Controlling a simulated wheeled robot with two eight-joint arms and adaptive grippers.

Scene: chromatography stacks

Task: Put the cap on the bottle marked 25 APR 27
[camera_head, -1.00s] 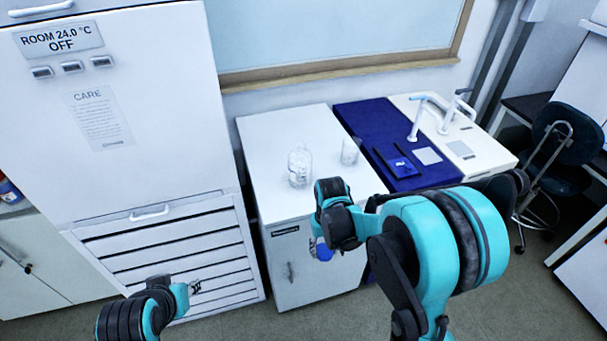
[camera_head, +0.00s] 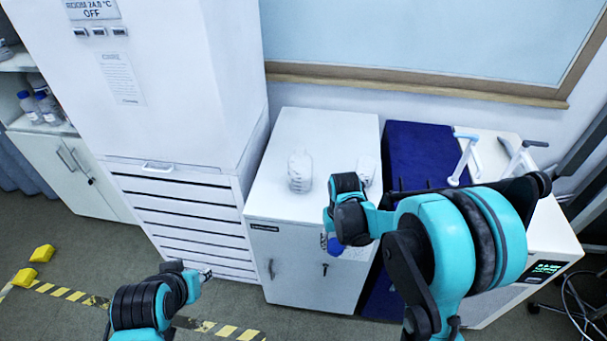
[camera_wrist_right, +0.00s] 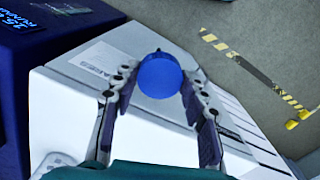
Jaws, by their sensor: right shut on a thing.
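A round blue cap (camera_wrist_right: 160,75) is held between the two fingertips of my right gripper (camera_wrist_right: 158,82) in the wrist view. In the head view the cap (camera_head: 335,246) shows below the right gripper (camera_head: 331,236), in front of the white cabinet; my wrist hides part of the fingers. A clear bottle (camera_head: 300,173) with no cap visible stands upright on the cabinet top, left of and beyond the right gripper. Its marking cannot be read. My left gripper (camera_head: 205,274) is at lower left, in front of the drawers; its fingers are too small to judge.
The white cabinet top (camera_head: 318,128) is mostly clear. A clear glass vessel (camera_head: 366,165) stands right of the bottle, close behind my right wrist. A blue surface (camera_head: 415,150) adjoins on the right. Capped bottles (camera_head: 45,105) stand on a shelf at far left. Yellow blocks (camera_head: 42,253) lie on the floor.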

